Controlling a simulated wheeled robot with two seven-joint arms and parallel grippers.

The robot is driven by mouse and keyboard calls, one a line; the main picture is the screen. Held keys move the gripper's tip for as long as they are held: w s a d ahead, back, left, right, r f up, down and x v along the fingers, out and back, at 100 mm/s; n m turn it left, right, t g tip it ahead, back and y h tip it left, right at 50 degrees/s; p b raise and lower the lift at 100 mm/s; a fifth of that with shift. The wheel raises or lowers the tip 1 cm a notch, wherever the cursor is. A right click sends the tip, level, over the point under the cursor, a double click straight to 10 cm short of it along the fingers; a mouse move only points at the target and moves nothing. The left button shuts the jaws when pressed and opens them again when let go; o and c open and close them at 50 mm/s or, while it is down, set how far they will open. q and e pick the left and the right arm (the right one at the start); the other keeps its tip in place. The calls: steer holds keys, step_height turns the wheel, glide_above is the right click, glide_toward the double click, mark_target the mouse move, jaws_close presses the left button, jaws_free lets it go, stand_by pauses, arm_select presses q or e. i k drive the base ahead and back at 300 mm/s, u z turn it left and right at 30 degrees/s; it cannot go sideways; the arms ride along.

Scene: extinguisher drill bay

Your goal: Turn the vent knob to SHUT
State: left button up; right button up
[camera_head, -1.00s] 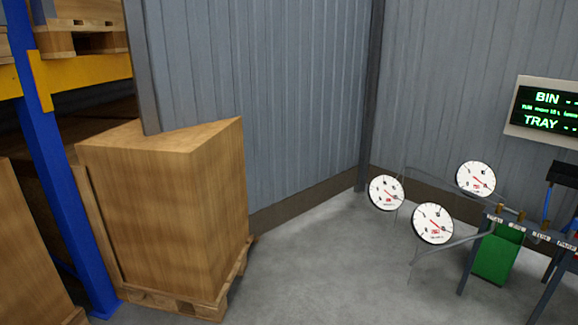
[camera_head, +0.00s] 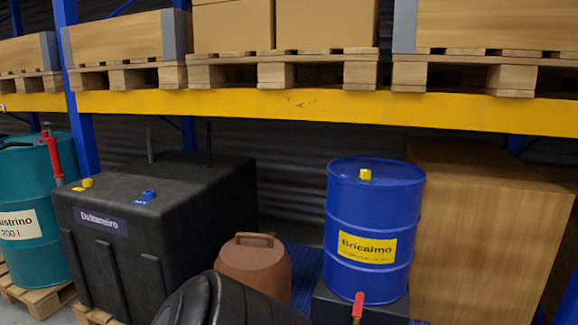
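No vent knob and no SHUT marking can be made out in the head view. Neither of my grippers is in view.
A teal drum (camera_head: 32,190), black tank (camera_head: 105,255) with yellow and blue caps, brown lidded container (camera_head: 255,265), blue drum (camera_head: 370,215) and large carton (camera_head: 485,240) stand below a yellow rack beam (camera_head: 300,104). A red handle (camera_head: 358,305) and black padded shape (camera_head: 230,302) are nearer.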

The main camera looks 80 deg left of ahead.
mark_target(365, 175)
steer(key=u, duration=2.8)
steer(key=i, duration=1.65)
